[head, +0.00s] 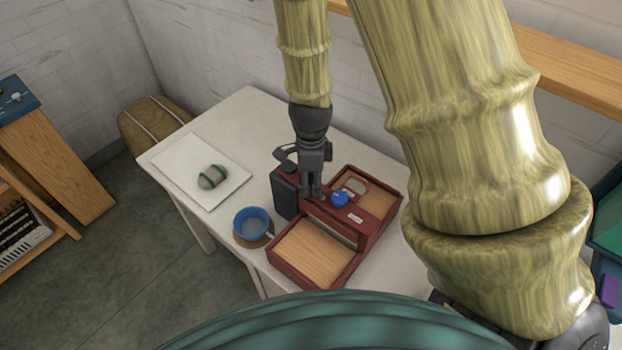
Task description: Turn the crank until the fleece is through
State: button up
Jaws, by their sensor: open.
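The dark red machine (350,225) stands on the table, with a wood-floored tray in front, another behind, and a dark block on its left side. A round blue knob (340,198) shows on its top, just right of my gripper; I cannot tell whether it is the crank's handle. A small pale, loop-like thing (355,186) lies at the rear tray; I cannot tell whether it is the fleece. The front tray looks empty. My gripper (313,192) points down over the machine's left part, open, with nothing seen in it. Whether it touches the machine is unclear.
A blue bowl (252,222) stands on a brown round mat left of the machine. A grey-beige skein with green bands (212,177) lies on a white board (180,160). The pale table (245,110) is clear at the back. A wooden shelf (560,70) runs along the wall.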

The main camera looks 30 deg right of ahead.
notch_tip(320, 180, up, 10)
jog(key=shift+r, duration=1)
